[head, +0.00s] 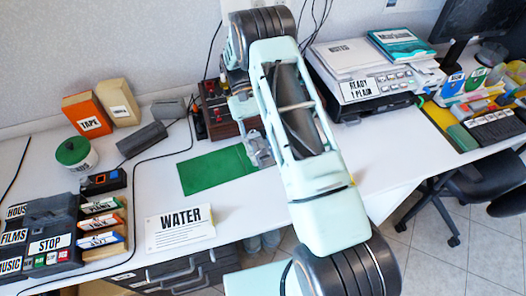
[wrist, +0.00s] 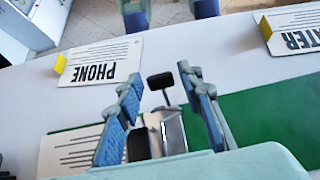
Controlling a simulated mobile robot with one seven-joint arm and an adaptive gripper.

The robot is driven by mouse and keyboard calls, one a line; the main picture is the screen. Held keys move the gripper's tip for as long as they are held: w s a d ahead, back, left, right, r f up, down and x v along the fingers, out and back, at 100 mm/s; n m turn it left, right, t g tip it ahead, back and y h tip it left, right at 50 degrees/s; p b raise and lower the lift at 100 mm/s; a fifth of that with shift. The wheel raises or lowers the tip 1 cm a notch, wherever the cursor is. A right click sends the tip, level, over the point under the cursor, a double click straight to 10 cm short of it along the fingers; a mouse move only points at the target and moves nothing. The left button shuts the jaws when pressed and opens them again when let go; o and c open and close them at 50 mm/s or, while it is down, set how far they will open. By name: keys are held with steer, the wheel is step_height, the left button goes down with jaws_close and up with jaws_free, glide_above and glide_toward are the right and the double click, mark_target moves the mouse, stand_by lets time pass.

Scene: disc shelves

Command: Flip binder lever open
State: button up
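My gripper (wrist: 161,72) is open in the wrist view, with its two blue-padded fingers apart. Between the fingers shows a small black paddle on a thin stem (wrist: 160,81), which looks like the binder lever. Below it is a shiny metal part (wrist: 172,130) with dark pieces at its left. I cannot tell whether either finger touches the lever. The binder's body is mostly hidden by my gripper. In the head view my gripper (head: 260,151) is over the right end of a green mat (head: 212,171), and the lever cannot be made out there.
A PHONE card (wrist: 98,64) is left of my fingers in the wrist view. A dark red control box (head: 218,108) is behind my gripper. A printer (head: 362,85) is at the right.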

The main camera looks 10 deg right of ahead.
steer(key=shift+o, duration=0.3)
steer(key=d+v, duration=0.1)
steer(key=v, duration=0.6)
steer(key=shift+w+a, duration=0.25)
steer(key=shift+a, duration=0.3)
steer(key=shift+r, duration=0.1)
